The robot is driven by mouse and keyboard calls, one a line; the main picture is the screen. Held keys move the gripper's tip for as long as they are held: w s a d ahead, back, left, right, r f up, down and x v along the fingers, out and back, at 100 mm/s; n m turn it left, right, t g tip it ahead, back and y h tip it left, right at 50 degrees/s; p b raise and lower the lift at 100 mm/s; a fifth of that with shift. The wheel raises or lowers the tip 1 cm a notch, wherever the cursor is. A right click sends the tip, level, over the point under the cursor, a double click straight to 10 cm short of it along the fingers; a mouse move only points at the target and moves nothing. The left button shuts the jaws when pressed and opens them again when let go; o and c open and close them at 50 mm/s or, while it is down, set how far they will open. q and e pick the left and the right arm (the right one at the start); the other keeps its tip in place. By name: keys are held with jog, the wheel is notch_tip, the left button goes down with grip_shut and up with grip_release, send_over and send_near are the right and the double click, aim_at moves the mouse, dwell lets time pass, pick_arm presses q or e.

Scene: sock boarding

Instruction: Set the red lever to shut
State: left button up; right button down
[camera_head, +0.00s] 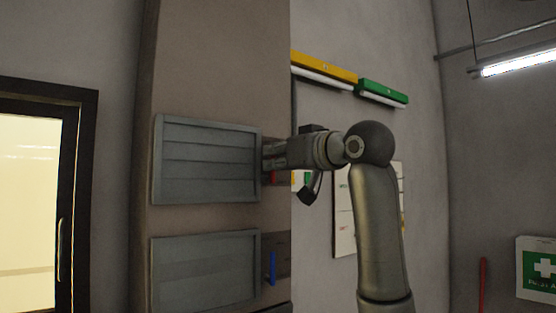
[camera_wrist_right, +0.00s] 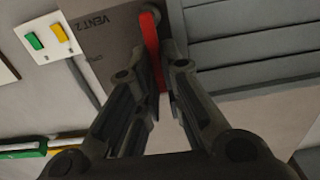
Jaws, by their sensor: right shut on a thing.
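The red lever (camera_wrist_right: 152,50) sits on a grey-brown plate (camera_wrist_right: 100,40) marked VENT 2, beside grey slats. In the wrist view it runs nearly upright, between the fingers of my right gripper (camera_wrist_right: 160,72), which is shut on it. In the head view my right gripper (camera_head: 272,155) reaches in from the right at the upper vent's (camera_head: 205,160) right edge. Only a small bit of the red lever (camera_head: 274,177) shows there, below the fingers. A smaller word on the plate is too unclear to read. My left gripper is not in view.
A lower vent (camera_head: 203,272) with a blue lever (camera_head: 272,268) is below. A plate with green and yellow switches (camera_wrist_right: 48,36) is near the lever plate. Yellow (camera_head: 323,66) and green (camera_head: 382,92) wall fixtures are behind my arm. A glazed door (camera_head: 30,210) is at left.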

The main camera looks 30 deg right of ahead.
dwell(0.3)
jog(key=c, duration=1.6)
grip_release()
jog(key=shift+s, duration=0.15)
jog(key=shift+o, duration=0.2)
jog(key=shift+s, duration=0.1)
jog(key=s, duration=1.1)
jog(key=shift+s+d, duration=0.35)
jog(key=shift+d, duration=0.05)
